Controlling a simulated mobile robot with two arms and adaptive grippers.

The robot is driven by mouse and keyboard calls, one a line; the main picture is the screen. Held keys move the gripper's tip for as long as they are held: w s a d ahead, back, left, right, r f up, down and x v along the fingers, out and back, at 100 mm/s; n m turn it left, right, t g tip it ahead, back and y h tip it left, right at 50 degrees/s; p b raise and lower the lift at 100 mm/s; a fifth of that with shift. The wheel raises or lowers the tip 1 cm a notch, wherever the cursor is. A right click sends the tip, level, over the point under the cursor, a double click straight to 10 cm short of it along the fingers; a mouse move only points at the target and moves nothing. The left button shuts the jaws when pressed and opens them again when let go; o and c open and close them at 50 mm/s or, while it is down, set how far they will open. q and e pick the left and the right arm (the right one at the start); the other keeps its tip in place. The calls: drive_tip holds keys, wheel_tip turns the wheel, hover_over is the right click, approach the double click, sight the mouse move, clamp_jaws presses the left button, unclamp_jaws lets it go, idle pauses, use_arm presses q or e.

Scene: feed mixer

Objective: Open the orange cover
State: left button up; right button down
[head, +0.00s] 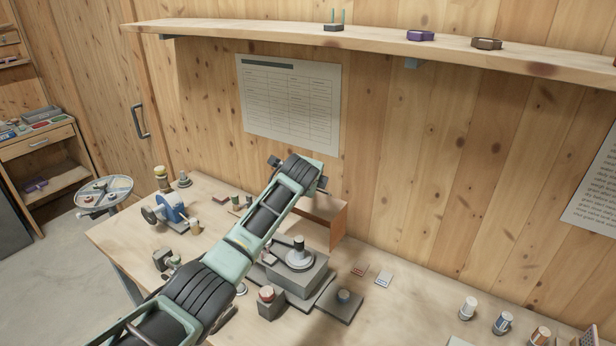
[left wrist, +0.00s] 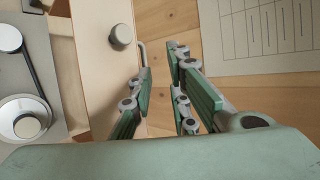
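The orange cover (head: 327,216) shows in the head view as an upright orange-brown panel at the back of the workbench, partly hidden by my left arm. In the left wrist view, a pale orange panel (left wrist: 98,65), which looks like the same cover, fills the left middle. It carries a round grey knob (left wrist: 121,36) and a thin grey bar (left wrist: 143,52) at its right edge. My left gripper (left wrist: 162,65) is open, with a gap between its green fingers. Its left finger overlaps the panel's right edge; I cannot tell whether they touch. My right gripper is not in view.
A grey machine block (head: 300,280) with a round plate stands below my arm. A blue device (head: 172,211) and several small parts stand on the bench's left. A shelf (head: 240,30) runs above.

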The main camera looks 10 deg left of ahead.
use_arm(q)
drive_tip(key=shift+w+a+f, duration=0.1)
drive_tip(key=shift+a+f, duration=0.15)
drive_tip(key=shift+a, duration=0.05)
drive_tip(key=v, duration=1.2)
drive_tip(key=shift+d, duration=0.2)
drive_tip(key=shift+c, duration=0.3)
